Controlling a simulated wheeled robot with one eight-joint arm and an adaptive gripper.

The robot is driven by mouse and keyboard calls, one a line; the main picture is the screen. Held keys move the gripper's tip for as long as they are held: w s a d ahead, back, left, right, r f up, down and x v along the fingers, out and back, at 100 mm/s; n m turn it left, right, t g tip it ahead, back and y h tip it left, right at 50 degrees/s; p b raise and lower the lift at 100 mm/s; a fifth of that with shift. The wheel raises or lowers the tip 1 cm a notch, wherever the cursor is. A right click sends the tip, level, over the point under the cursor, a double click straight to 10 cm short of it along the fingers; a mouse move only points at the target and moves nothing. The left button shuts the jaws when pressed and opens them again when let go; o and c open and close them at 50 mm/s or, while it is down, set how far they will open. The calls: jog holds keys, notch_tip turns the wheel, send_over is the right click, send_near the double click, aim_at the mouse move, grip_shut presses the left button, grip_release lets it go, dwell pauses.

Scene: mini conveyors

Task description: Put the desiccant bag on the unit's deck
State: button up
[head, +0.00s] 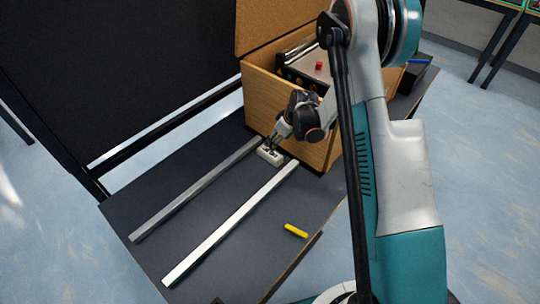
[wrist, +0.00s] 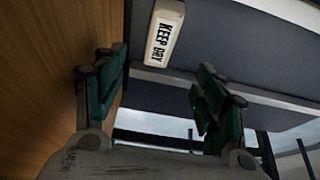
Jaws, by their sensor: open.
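The desiccant bag (head: 269,156) is a small white block lying on the dark table near the far ends of two metal rails, beside a wooden box. In the wrist view the bag (wrist: 165,32) shows "KEEP DRY" lettering and lies just beyond the fingertips, between their lines. My gripper (head: 271,144) is open, low at the bag, with green-padded fingers (wrist: 162,62) apart and nothing clearly held. Whether a finger touches the bag cannot be told.
The wooden box (head: 258,100) stands close behind the gripper, its flap raised. Two silver rails, left (head: 195,190) and right (head: 232,222), run along the table (head: 150,200). A yellow piece (head: 296,231) lies near the right edge. A dark panel stands at left.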

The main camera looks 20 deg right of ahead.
aim_at(270, 152)
jog(key=b+x, duration=0.2)
jog(key=x, duration=0.5)
jog(key=shift+f, duration=0.1)
jog(key=b+x, duration=0.3)
jog(key=x, duration=0.2)
jog(key=shift+s+d+f, duration=0.15)
jog(key=c, duration=1.3)
jog(key=shift+r, duration=0.25)
